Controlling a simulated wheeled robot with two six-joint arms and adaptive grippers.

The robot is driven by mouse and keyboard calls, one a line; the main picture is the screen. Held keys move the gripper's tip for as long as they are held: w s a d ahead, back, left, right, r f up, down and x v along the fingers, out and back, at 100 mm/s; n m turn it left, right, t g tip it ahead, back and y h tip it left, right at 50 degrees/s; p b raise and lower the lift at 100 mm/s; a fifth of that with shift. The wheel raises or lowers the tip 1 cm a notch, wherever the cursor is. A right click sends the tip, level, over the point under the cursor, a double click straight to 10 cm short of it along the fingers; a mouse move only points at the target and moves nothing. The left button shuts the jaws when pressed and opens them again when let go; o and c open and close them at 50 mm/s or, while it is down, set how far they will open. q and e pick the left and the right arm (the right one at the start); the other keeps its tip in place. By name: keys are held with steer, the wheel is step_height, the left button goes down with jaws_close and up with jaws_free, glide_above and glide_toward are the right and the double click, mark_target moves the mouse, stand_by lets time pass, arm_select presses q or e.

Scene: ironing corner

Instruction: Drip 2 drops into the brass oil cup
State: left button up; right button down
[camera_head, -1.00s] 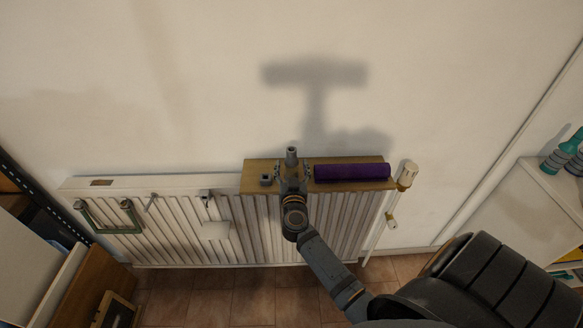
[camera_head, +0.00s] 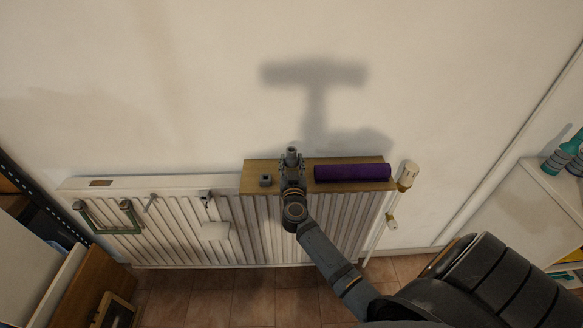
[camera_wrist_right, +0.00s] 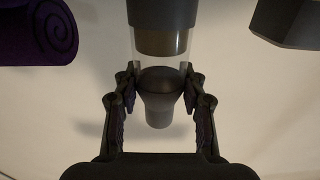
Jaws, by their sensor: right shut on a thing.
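My right gripper (camera_head: 292,160) is above the wooden shelf (camera_head: 247,185) on the radiator. It is shut on a dropper-like thing (camera_head: 291,152). In the right wrist view the gripper (camera_wrist_right: 160,92) has a finger on each side of this thing, which has a clear tube (camera_wrist_right: 163,52) and a dark rounded end (camera_wrist_right: 158,105). A small dark grey block-like holder (camera_head: 265,180) stands on the shelf just left of the gripper; it also shows in the right wrist view (camera_wrist_right: 285,22). I see no plainly brass-coloured cup. My left gripper is out of view.
A purple roll (camera_head: 352,173) lies on the shelf right of the gripper. A white valve (camera_head: 407,175) stands at the radiator's right end. The wall is close behind.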

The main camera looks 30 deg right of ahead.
mark_target(291, 158)
steer(key=shift+r, duration=0.3)
step_height(291, 158, up, 2)
steer(key=shift+r+p, duration=0.25)
steer(key=shift+p, duration=0.7)
steer(key=s+d+r+p, duration=0.3)
steer(key=s+r+p, duration=0.1)
steer(key=s+r, duration=0.6)
steer(key=s, duration=0.3)
steer(key=shift+s, duration=0.3)
steer(key=shift+d, duration=0.1)
